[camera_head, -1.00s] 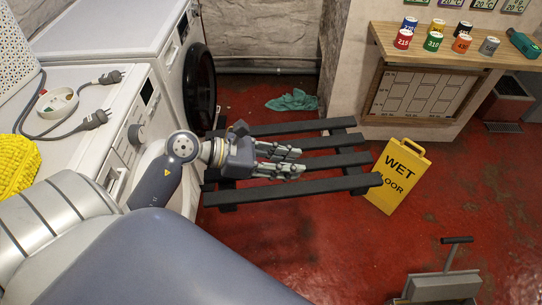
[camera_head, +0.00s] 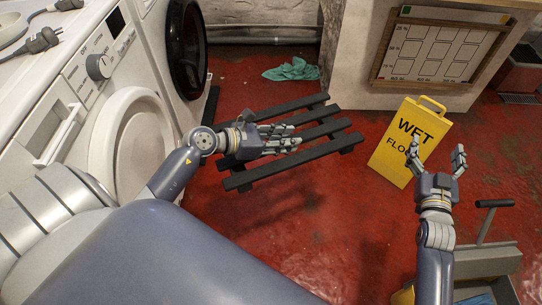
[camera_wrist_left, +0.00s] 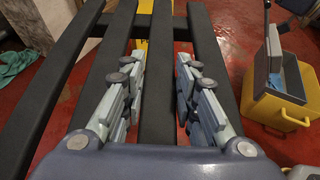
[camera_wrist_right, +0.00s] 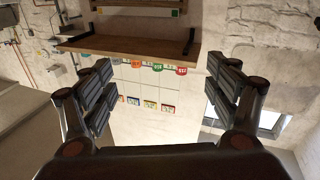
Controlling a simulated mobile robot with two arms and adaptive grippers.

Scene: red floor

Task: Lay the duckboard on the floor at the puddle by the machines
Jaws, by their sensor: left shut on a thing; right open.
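The duckboard (camera_head: 294,162) is a dark slatted board, raised above the red floor in front of the machines and slightly slanted in the head view. My left gripper (camera_head: 287,138) is shut on one of its middle slats; the left wrist view shows fingers either side of that slat of the duckboard (camera_wrist_left: 55,75). My right gripper (camera_head: 436,156) is open and empty, fingers spread upward, in front of the wet floor sign (camera_head: 392,150). The machines are a white washer (camera_head: 130,140) and one with a black round door (camera_head: 187,50). The floor below looks dark and shiny; I cannot make out the puddle's outline.
A green cloth (camera_head: 290,70) lies by the back wall. A yellow mop bucket (camera_head: 490,265) with a grey wringer stands at the lower right. A cabinet with a chart board (camera_head: 435,50) stands behind the sign.

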